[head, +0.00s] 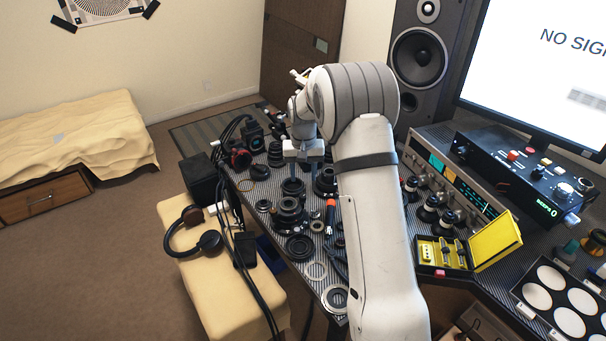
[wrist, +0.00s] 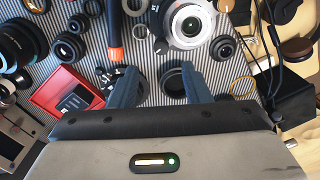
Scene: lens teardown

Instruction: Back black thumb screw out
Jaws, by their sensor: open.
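My gripper (head: 302,167) is over the crowded desk in the head view, with its two blue fingers pointing down above the lens parts. In the wrist view my gripper (wrist: 163,78) has its fingers spread apart and holds nothing. A small black round part (wrist: 173,80) lies between the fingers in that picture; I cannot tell its height relative to them. A lens with a silver ring and bright glass (wrist: 187,20) is just beyond the fingers. I cannot make out the black thumb screw for certain; it may be too small or hidden.
Loose lens rings (head: 299,247) and an orange-handled screwdriver (head: 330,213) crowd the striped desktop. A red box (wrist: 66,92) lies left of the fingers. Black cables (head: 250,265) hang over the near-left edge. A yellow case (head: 443,252) stands open at right.

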